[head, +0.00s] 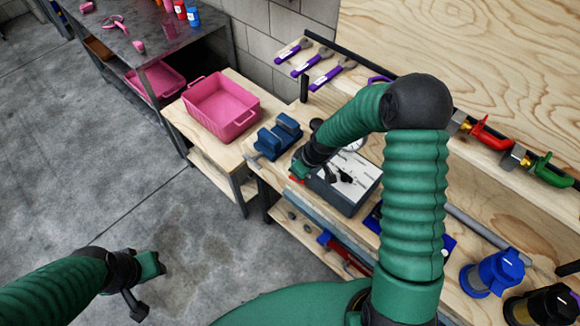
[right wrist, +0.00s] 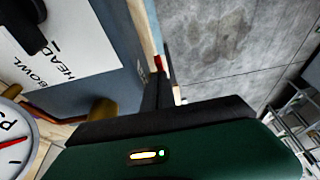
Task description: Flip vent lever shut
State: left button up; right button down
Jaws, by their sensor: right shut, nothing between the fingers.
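A grey box with a white-labelled top (head: 350,182) stands on the wooden bench; the right wrist view shows its label (right wrist: 75,50) reading HEAD and BOWL. Black parts (head: 342,172) sit on the label. A round white gauge (head: 352,143) is behind my right wrist and also shows in the right wrist view (right wrist: 14,142). A brass stub (right wrist: 103,108) is near it. I cannot tell which part is the vent lever. My right gripper (head: 298,172) is shut and empty at the box's left edge, by a small red part (right wrist: 157,62). My left gripper (head: 146,285) hangs over the floor, away from the bench.
A blue vise-like block (head: 278,137) and a pink bin (head: 222,105) stand left of the box. Red-handled (head: 490,135) and green-handled (head: 553,170) valves are at the right. A blue canister (head: 492,272) stands at lower right. The floor at left is clear.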

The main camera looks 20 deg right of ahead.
jog(key=shift+s+f, duration=0.1)
jog(key=shift+s, duration=0.5)
jog(key=shift+s+d+t+y+b, duration=0.1)
jog(key=shift+s+t+y+b, duration=0.15)
jog(key=shift+t, duration=0.35)
jog(key=shift+s+t+y+b, duration=0.15)
jog(key=shift+t+y+b, duration=0.1)
jog(key=shift+t, duration=0.35)
jog(key=shift+s+d+f+t+y, duration=0.1)
jog(key=shift+d+f+t+y, duration=0.25)
jog(key=shift+t, duration=0.25)
jog(key=shift+d, duration=0.1)
jog(key=shift+w+a, duration=0.25)
jog(key=shift+a, duration=0.15)
jog(key=shift+w+a+f+b, duration=0.1)
jog(key=shift+w+a+b, duration=0.15)
jog(key=shift+w+b, duration=0.15)
jog(key=shift+w, duration=0.1)
pick_arm(q)
jog(key=shift+s+d+f, duration=0.15)
jog(key=shift+s+f, duration=0.4)
jog(key=shift+f, duration=0.3)
pick_arm(e)
jog(key=shift+d+f, duration=0.1)
jog(key=shift+d, duration=0.1)
